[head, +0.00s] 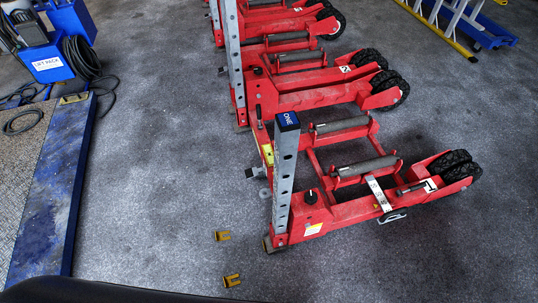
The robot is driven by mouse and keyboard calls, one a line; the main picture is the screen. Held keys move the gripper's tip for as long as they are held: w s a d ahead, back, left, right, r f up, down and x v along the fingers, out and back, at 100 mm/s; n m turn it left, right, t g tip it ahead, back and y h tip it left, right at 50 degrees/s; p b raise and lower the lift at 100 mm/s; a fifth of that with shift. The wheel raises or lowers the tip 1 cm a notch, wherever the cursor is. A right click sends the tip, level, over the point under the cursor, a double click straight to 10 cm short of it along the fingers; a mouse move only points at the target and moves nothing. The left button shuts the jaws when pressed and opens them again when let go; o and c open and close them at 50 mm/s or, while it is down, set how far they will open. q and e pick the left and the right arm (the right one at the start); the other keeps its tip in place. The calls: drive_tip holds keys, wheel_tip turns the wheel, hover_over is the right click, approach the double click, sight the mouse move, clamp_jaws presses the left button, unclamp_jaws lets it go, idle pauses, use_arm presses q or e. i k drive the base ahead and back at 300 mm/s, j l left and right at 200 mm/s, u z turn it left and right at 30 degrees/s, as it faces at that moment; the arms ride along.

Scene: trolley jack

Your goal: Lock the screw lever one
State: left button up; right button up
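The red jack (345,210) marked 1 stands on the floor right of the middle. Its grey upright post (283,180) has holes and a blue cap (287,120) reading ONE. A black knob (310,197) sits on the red frame just right of the post. A dark handle-like part (392,217) shows at the near side, below a pale perforated strip (378,193). I cannot tell for sure which of these is screw lever one, or whether it is locked. Neither of my grippers is in view.
Another red jack (320,88), marked 2, and more stand behind. Two small brass forked pieces (222,236) (232,281) lie on the floor. A blue-edged ramp (45,220) and blue box (46,62) with black hoses are left. Grey floor (160,150) between is clear.

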sight(258, 106)
drive_tip(key=k+j, duration=0.1)
drive_tip(key=j, duration=0.2)
drive_tip(key=k+j+z, duration=0.15)
drive_tip(key=j, duration=0.2)
drive_tip(key=j+z, duration=0.35)
drive_tip(key=j, duration=0.4)
drive_tip(key=j+z, duration=0.3)
drive_tip(key=j, duration=0.45)
drive_tip(key=i+j+z, duration=0.15)
drive_tip(key=j, duration=0.2)
drive_tip(key=i+j+z, duration=0.1)
drive_tip(key=i+j, duration=0.15)
drive_tip(key=i+j+z, duration=0.15)
drive_tip(key=j, duration=0.3)
drive_tip(key=i+j+z, duration=0.15)
drive_tip(key=j, duration=0.25)
drive_tip(key=i+j+z, duration=0.1)
drive_tip(key=j, duration=0.3)
drive_tip(key=i+j+z, duration=0.15)
drive_tip(key=j, duration=0.25)
